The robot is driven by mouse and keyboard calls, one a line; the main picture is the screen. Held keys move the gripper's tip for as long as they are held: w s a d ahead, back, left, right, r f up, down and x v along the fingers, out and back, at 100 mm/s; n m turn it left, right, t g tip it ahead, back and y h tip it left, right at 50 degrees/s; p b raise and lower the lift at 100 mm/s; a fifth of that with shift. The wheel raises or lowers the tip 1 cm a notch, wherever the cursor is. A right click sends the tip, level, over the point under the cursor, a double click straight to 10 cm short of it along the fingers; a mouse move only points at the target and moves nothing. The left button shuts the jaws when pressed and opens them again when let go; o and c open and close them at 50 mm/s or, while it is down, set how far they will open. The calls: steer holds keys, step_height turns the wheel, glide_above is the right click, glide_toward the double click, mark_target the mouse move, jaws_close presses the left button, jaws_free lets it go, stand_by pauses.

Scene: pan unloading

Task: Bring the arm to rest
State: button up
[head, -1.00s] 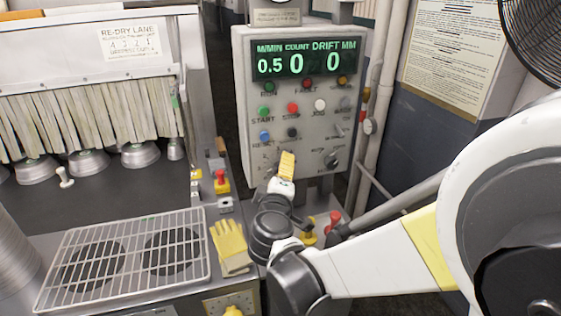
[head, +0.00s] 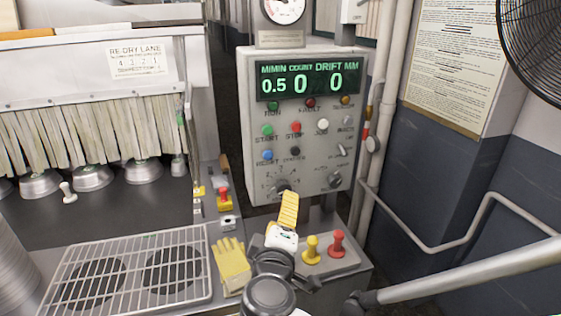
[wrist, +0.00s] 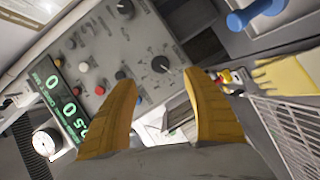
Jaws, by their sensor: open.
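My gripper (head: 289,208) is in front of the lower part of the grey control panel (head: 318,190) in the head view. In the wrist view its two yellow fingers (wrist: 155,78) stand wide apart with nothing between them. The panel's display reads 0.5, 0 and 0, with several coloured buttons and knobs below it. The panel also shows tilted in the wrist view (wrist: 105,75). My gripper hides part of the panel's bottom edge. I cannot tell how far it is from the panel.
A wire rack (head: 125,268) lies at the lower left beside a yellow glove (head: 232,264). A yellow knob (head: 311,247) and a red knob (head: 337,243) stand right of my gripper. Metal pans (head: 92,178) sit under the curtain. Pipes and a fan (head: 535,45) are at the right.

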steer(key=s+d+f+m+g+h, duration=0.1)
steer(key=s+d+f+m+g, duration=0.15)
steer(key=d, duration=0.55)
steer(key=s+d+f+m+g+h, duration=0.15)
steer(key=d+m+g, duration=0.25)
steer(key=d, duration=0.4)
steer(key=s+d+f+m+g+y, duration=0.1)
steer(key=s+m+y, duration=0.1)
steer(key=s, duration=0.4)
steer(key=s+d+m+g+y, duration=0.1)
steer(key=s+m+y, duration=0.1)
steer(key=s+m, duration=0.2)
steer(key=shift+s+d+f+g, duration=0.35)
steer(key=shift+s+f, duration=0.05)
steer(key=shift+s, duration=0.5)
